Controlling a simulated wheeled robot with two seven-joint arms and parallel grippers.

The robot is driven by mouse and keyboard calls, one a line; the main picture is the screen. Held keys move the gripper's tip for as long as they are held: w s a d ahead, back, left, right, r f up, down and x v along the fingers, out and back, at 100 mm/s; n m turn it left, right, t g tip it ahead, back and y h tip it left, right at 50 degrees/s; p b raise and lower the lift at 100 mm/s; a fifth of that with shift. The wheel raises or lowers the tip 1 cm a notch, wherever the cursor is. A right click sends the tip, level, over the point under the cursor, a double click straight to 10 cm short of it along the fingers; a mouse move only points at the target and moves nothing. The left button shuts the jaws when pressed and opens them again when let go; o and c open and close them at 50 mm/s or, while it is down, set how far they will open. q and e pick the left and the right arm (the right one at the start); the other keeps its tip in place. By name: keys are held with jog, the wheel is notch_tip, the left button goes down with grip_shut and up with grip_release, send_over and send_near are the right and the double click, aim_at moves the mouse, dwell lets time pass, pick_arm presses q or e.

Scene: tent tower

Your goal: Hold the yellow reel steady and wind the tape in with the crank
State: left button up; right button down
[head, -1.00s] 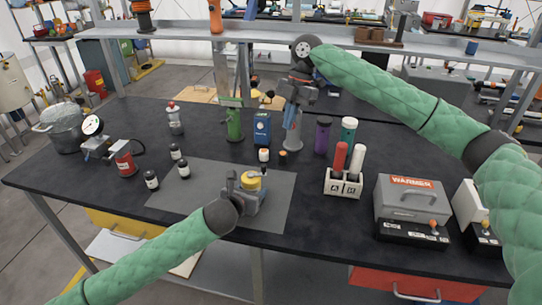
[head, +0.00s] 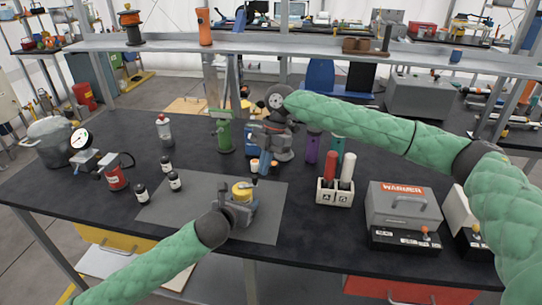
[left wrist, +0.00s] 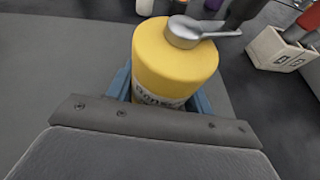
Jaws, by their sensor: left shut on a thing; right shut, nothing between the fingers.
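The yellow reel (head: 241,196) stands upright on the grey mat in the head view. It fills the middle of the left wrist view (left wrist: 172,68), with dark lettering partly hidden low on its side. My left gripper (head: 236,208) is shut around the reel's body, its blue fingers on both sides. The crank (left wrist: 188,31) is a silver hub and arm on top of the reel, pointing right towards a dark upright piece. My right gripper (head: 264,170) is shut and empty, pointing down above and behind the reel, apart from it. I cannot make out the tape.
The grey mat (head: 165,208) has free room around the reel. Several small dark bottles (head: 141,193) stand left. A white A/B holder (head: 334,196) and the warmer (head: 402,205) stand right. A green bottle (head: 224,135) and purple bottle (head: 312,148) stand behind.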

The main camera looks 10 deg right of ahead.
jog(key=shift+s+a, duration=0.4)
jog(key=shift+s+a+m+t, duration=0.15)
jog(key=shift+s+m, duration=0.45)
jog(key=shift+s+a+m+t, duration=0.1)
jog(key=shift+s+m+t, duration=0.05)
jog(key=shift+s+m, duration=0.45)
